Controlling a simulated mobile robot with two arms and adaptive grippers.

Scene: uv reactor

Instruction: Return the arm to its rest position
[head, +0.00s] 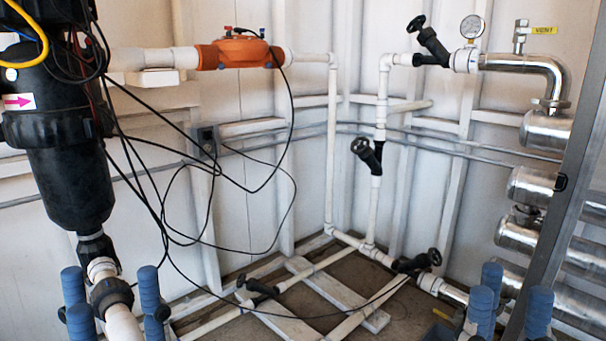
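My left gripper (113,303) is at the bottom left of the head view, with its blue fingers pointing up and spread apart. A white pipe with a black union shows between the fingers, and I see no contact with it. My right gripper (512,302) is at the bottom right, also with blue fingers up and a gap between them. Nothing is visibly held in either gripper. Both wrists and most of both arms are below the picture edge.
A black filter housing (68,185) hangs above my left gripper. An orange flow meter (238,52) sits on the white piping. Valves (366,153), a pressure gauge (472,27) and steel reactor tubes (545,190) stand beyond. Loose black cables hang at centre left. A grey post (575,180) rises near my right gripper.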

